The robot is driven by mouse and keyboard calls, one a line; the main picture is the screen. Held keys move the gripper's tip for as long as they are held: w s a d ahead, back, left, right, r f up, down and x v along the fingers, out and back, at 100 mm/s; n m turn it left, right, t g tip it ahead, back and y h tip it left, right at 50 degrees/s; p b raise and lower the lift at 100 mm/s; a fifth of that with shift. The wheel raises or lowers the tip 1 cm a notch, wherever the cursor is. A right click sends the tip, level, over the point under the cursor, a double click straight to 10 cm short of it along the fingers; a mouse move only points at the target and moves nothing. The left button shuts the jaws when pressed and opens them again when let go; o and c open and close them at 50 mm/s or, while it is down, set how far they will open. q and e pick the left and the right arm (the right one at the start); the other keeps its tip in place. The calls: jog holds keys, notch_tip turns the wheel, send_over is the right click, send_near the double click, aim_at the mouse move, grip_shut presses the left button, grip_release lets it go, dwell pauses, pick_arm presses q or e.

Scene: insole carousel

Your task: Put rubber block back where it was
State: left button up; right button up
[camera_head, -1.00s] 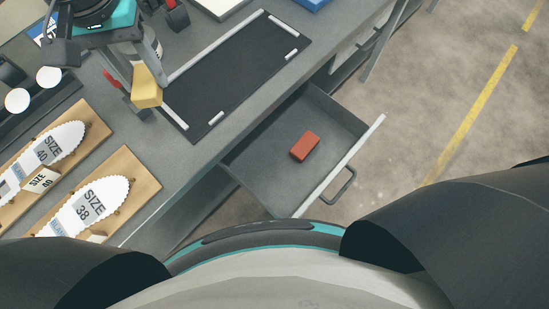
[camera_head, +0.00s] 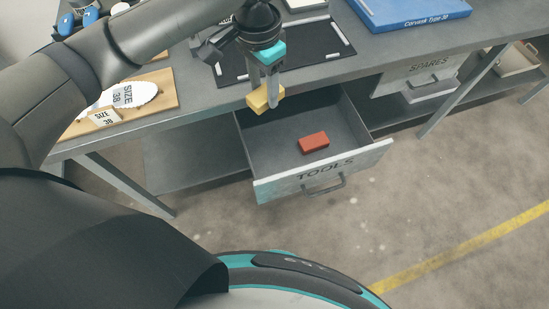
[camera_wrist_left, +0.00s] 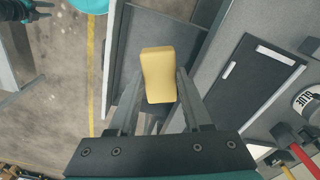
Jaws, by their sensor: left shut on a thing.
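My left gripper (camera_head: 264,92) is shut on a yellow block (camera_head: 258,102). It holds the block above the rear left part of the open TOOLS drawer (camera_head: 275,153), close to the bench's front edge. The yellow block also shows between the fingers in the left wrist view (camera_wrist_left: 158,73). A red block (camera_head: 314,142) lies on the drawer floor, right of the middle. I cannot tell from its look which block is rubber. My right gripper (camera_wrist_left: 38,10) shows small at the top left of the left wrist view, its fingers apart and empty.
A dark mat with white strips (camera_head: 310,62) lies on the bench (camera_head: 215,97) behind the drawer. A SIZE 38 insole board (camera_head: 155,92) lies to the left, and a blue case (camera_head: 415,14) at the back right. The closed SPARES drawer (camera_head: 425,72) is right of the open one.

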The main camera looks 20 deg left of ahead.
pick_arm(q)
notch_tip(320, 180, down, 6)
jog(key=m, duration=0.4)
jog(key=b, duration=0.6)
send_over(271, 158)
jog(key=shift+m, duration=0.3)
notch_tip(271, 158, down, 17)
jog(key=shift+d+f, duration=0.1)
notch_tip(271, 158, down, 3)
jog(key=shift+f+b, duration=0.2)
jog(key=shift+b, duration=0.3)
jog(key=shift+f, duration=0.1)
jog(key=o, duration=1)
jog(key=shift+f, duration=0.1)
jog(key=shift+o, duration=0.8)
pick_arm(e)
notch_tip(271, 158, down, 7)
jog(key=w, duration=0.2)
jog(key=shift+w, duration=0.4)
